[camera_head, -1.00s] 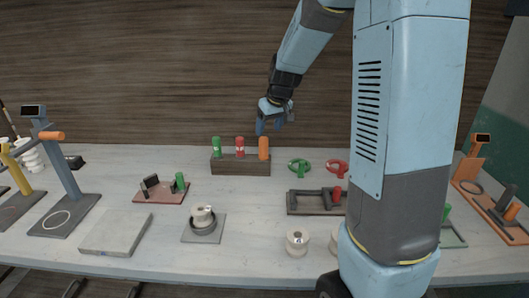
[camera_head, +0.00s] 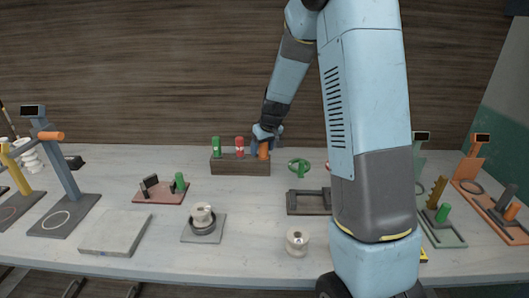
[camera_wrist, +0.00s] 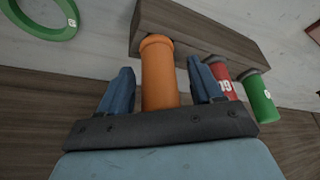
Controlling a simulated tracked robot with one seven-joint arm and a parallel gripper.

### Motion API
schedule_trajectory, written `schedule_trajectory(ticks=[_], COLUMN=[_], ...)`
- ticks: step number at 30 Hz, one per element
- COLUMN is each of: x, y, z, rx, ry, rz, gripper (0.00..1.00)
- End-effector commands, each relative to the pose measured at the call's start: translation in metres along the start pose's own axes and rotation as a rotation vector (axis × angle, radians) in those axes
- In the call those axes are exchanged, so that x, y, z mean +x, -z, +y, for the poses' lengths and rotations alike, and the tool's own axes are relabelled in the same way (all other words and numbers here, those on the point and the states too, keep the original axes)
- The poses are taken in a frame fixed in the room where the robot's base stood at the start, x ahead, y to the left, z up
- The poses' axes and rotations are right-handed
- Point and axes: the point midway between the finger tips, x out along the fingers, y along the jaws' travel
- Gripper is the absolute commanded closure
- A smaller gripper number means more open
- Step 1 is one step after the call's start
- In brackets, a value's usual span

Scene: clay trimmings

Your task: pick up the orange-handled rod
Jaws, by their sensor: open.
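The orange-handled rod (camera_head: 263,151) stands in the right end of a dark wooden block (camera_head: 240,167) on the table; only its handle shows. In the wrist view the orange handle (camera_wrist: 159,75) lies between the two blue fingers of my gripper (camera_wrist: 163,92), with a gap on each side. My gripper (camera_head: 264,141) is open and has come down around the handle from above. A red handle (camera_head: 239,147) and a green handle (camera_head: 216,147) stand in the same block to the left. Any shaft below the handles is hidden in the block.
A green ring piece (camera_head: 299,167) lies right of the block. A dark tray (camera_head: 309,202), a white spool (camera_head: 297,241) and a spool on a grey plate (camera_head: 203,226) are in front. My arm hides part of the table's right side.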

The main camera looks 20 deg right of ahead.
Motion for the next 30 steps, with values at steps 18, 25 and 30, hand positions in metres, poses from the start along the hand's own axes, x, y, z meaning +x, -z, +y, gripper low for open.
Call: schedule_trajectory(ticks=[18,25,30], x=[0.0053,0.0052,0.0051], y=[-0.0001,-0.0001,0.0002], z=[-0.0004,-0.0005,-0.0006], rx=[-0.001,-0.001,-0.002], ry=[0.000,0.000,0.000], rz=[0.000,0.000,0.000], gripper=[0.61,0.83,0.97])
